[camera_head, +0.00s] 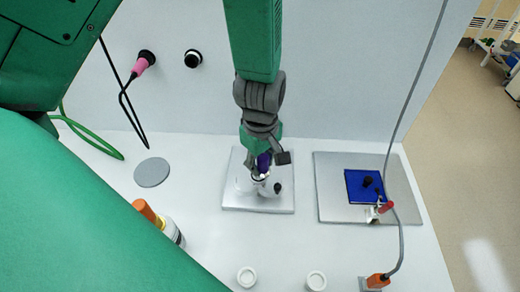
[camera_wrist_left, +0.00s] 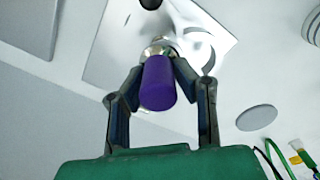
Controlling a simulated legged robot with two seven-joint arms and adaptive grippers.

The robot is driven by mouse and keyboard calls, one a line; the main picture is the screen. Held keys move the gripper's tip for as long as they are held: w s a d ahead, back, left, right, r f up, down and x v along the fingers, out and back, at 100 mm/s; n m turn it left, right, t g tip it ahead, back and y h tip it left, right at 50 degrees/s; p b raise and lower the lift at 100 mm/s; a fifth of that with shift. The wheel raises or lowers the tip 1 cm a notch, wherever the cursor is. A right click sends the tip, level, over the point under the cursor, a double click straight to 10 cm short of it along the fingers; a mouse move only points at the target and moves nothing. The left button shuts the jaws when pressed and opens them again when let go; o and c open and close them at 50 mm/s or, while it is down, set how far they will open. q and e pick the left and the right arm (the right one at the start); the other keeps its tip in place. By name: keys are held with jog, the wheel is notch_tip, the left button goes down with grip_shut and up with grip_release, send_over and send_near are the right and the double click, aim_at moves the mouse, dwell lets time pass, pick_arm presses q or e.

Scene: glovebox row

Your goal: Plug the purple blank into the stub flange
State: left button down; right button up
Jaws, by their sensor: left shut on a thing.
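The purple blank (camera_wrist_left: 158,86) is a short cylinder between the two fingers of my left gripper (camera_wrist_left: 159,72), which is shut on it. In the head view my left gripper (camera_head: 261,166) points down over a pale plate, and a bit of the purple blank (camera_head: 264,160) shows between its fingers. The stub flange (camera_wrist_left: 160,46) is a shiny metal ring directly beyond the blank's far end. It also shows in the head view (camera_head: 259,180), just below the fingertips. I cannot tell whether the blank touches it or has entered it. My right gripper is not in view.
The flange's plate (camera_head: 232,201) also carries a black knob (camera_head: 277,188). At right a grey plate (camera_head: 333,207) bears a blue square (camera_head: 358,190) and a red-handled clamp (camera_head: 380,210).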

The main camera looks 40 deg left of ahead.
pick_arm(q)
jog(key=shift+a+f, duration=0.15)
jog(key=shift+a, duration=0.2)
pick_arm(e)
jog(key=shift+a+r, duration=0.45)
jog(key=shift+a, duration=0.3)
pick_arm(q)
jog(key=shift+d, duration=0.55)
jog(key=shift+a+p, duration=0.4)
jog(key=shift+a, duration=0.75)
jog(key=shift+d, duration=0.4)
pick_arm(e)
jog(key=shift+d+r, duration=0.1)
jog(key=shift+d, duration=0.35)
pick_arm(q)
jog(key=shift+a+p, duration=0.3)
jog(key=shift+p, duration=0.05)
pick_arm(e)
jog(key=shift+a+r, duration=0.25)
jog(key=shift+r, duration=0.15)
pick_arm(q)
jog(key=shift+d+f, duration=0.2)
jog(key=shift+d, duration=0.05)
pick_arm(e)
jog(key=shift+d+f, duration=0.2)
